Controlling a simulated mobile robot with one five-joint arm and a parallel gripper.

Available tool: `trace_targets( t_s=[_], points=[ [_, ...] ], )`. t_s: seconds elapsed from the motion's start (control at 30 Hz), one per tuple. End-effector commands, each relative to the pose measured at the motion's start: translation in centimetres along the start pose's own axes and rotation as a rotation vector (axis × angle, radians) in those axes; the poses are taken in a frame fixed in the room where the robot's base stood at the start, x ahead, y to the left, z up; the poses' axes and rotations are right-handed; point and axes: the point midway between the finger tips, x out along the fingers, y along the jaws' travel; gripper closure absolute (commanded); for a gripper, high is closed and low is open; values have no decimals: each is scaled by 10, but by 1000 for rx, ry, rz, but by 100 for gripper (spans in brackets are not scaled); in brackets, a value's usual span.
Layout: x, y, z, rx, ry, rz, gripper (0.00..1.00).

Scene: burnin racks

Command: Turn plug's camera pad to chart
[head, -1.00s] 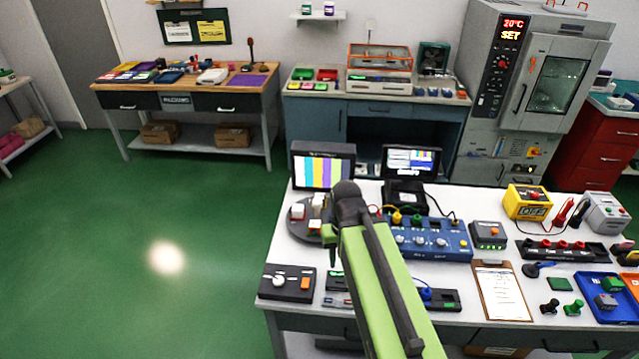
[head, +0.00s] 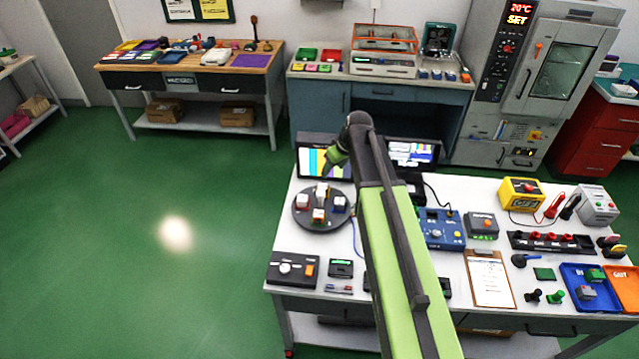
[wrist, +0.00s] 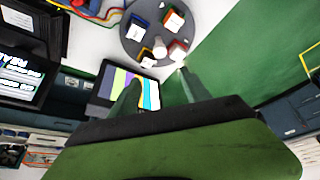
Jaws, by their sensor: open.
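A round dark turntable (head: 300,217) stands at the back left of the white bench and shows at the top of the wrist view (wrist: 132,38). It carries several small white-topped blocks: a blue one (head: 340,204), a red one (head: 303,201) and an orange one (head: 319,215) among them. A pale knob (wrist: 160,46) stands near its middle. The colour-bar screen (head: 313,161) is just behind it. My gripper (wrist: 158,78) is open and empty, over the far side of the turntable. I cannot tell which block is the plug's.
A second screen (head: 412,153) stands right of the colour bars. A black box with a white knob (head: 292,270) lies in front of the turntable. A blue panel (head: 442,230) and a clipboard (head: 490,278) lie to the right. My arm hides part of the bench's middle.

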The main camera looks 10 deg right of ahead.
Motion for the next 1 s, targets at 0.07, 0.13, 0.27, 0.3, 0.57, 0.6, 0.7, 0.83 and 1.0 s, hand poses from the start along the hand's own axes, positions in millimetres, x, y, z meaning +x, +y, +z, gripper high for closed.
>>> trace_targets(
  t_s=[0.07,0.13,0.27,0.3,0.57,0.6,0.7,0.83,1.0],
  points=[
    [5,0,3,1,-1,0,45],
    [10,0,4,2,-2,0,45],
    [28,0,5,3,-3,0,45],
    [35,0,6,3,-3,0,45],
    [94,1,8,4,-4,1,45],
    [103,1,8,4,-4,1,45],
    [125,1,8,4,-4,1,45],
    [154,1,8,5,-4,1,45],
    [176,1,7,6,-4,1,45]
  ],
)
